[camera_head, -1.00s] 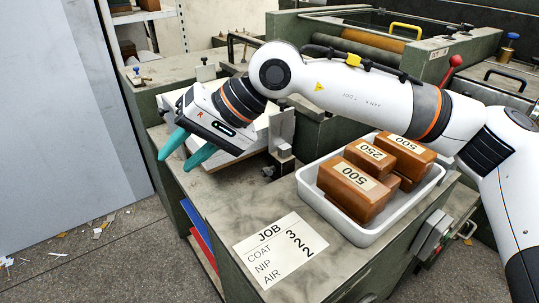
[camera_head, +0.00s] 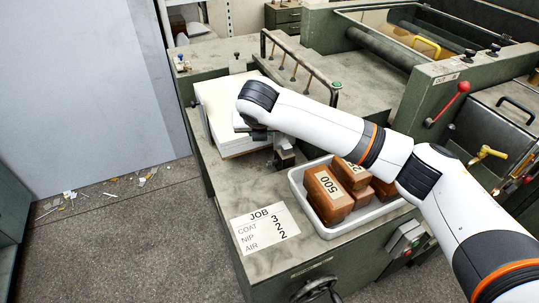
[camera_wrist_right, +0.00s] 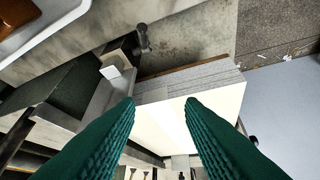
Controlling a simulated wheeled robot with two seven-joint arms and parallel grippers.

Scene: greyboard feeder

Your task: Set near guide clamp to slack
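The near guide clamp (camera_head: 285,157) is a small dark block at the near edge of the feeder table, beside the stack of pale board (camera_head: 222,105). In the right wrist view, a dark lever-like knob (camera_wrist_right: 143,38) stands by a pale block (camera_wrist_right: 116,62) at the end of a grey guide plate (camera_wrist_right: 103,92). My right gripper (camera_wrist_right: 160,102) is open, its teal fingers apart with the board stack (camera_wrist_right: 190,112) beyond them. The clamp lies ahead of the fingertips, apart from them. In the head view my right wrist hides the gripper. My left gripper is out of view.
A white tray (camera_head: 295,178) of brown weights stands right of the clamp. A job card (camera_head: 265,227) lies in front, reading COAT 3, NIP 2, AIR 2. A dark rail (camera_head: 300,63) stands behind the stack. A red lever (camera_head: 448,102) is at the right.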

